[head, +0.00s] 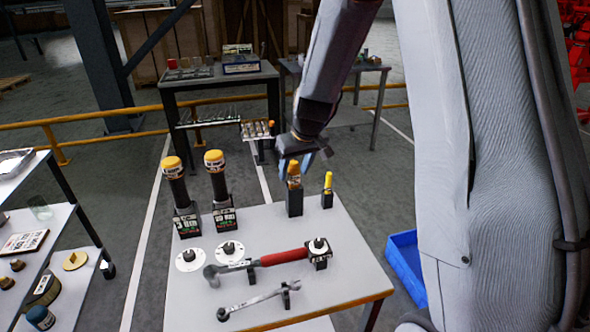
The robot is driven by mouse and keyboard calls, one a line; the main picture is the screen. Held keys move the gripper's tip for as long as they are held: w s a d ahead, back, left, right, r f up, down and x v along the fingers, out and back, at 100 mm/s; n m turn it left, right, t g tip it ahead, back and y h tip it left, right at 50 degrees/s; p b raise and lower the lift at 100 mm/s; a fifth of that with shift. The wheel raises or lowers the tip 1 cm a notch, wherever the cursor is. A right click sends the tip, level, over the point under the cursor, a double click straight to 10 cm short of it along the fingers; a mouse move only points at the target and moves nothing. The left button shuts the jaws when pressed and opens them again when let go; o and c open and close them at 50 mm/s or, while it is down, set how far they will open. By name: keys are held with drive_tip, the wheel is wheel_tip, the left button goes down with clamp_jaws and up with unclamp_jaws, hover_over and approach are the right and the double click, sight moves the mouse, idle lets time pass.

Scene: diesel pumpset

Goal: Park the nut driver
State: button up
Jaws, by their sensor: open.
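My gripper (305,158) is open, with bluish fingers, above the back edge of the grey worktable (345,262). Just below it, an amber-handled tool (294,170) stands upright in a black block holder (294,203). A thinner yellow-handled tool (328,180) stands upright in a smaller black holder (327,200) to its right. I cannot tell for sure which of these two is the nut driver. The fingers look close to the amber handle's top; whether they touch it cannot be told. The tools' lower ends are hidden in their holders.
Two tall black tools with orange caps (174,168) (215,162) stand in holders at the table's left. A red-handled wrench (284,257), a smaller wrench (254,301) and two white discs (191,260) (230,251) are in front. A blue bin (406,262) is right of the table.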

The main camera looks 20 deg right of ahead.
drive_tip(key=shift+b+v, duration=0.55)
drive_tip(key=shift+v, duration=3.3)
